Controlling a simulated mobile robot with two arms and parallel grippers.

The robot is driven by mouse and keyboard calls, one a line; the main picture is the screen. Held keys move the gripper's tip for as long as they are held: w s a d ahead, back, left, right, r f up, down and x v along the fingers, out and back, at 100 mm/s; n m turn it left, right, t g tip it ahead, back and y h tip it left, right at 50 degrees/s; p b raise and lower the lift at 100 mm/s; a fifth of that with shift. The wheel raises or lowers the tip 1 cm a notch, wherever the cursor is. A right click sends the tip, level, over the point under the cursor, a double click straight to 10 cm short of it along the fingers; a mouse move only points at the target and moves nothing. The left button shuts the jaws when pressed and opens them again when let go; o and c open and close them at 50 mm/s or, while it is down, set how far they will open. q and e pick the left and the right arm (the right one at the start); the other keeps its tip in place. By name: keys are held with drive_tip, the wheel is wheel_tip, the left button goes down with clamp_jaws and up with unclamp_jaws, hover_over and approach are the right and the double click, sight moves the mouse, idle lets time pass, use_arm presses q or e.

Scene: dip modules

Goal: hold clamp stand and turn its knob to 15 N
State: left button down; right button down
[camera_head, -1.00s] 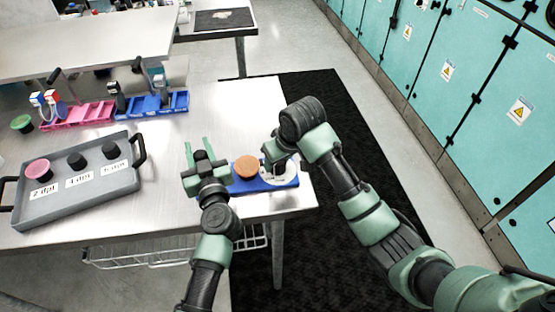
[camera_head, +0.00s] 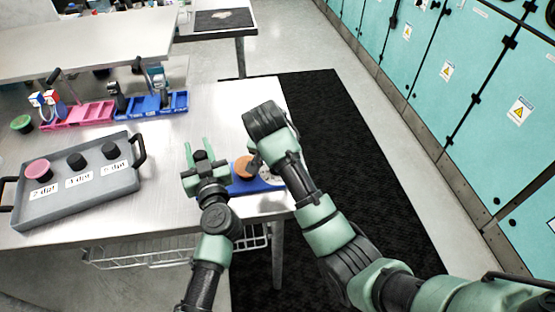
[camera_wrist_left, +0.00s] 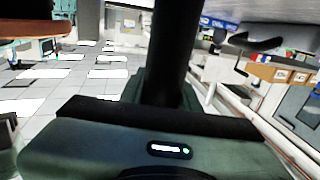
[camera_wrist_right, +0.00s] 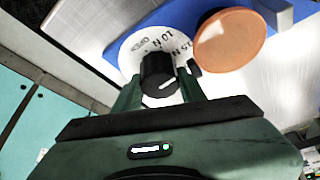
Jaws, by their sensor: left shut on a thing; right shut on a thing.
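The clamp stand has a blue base (camera_head: 262,184) at the table's right edge, with an orange round disc (camera_head: 243,166) and a white dial (camera_wrist_right: 128,52) on top. In the right wrist view, the dial reads OPEN, 10 N and 15 N around a black knob (camera_wrist_right: 156,68). My right gripper (camera_wrist_right: 160,84) is shut on the knob. My left gripper (camera_head: 198,155) is shut on a black post (camera_wrist_left: 172,50), left of the disc. How the post joins the base is hidden.
The table between the tray and my left gripper is clear.

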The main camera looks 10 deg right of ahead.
drive_tip(key=shift+m, duration=0.5)
drive_tip(key=shift+h, duration=0.3)
drive_tip(key=c, duration=0.8)
unclamp_jaws()
drive_tip(key=shift+r, duration=0.1)
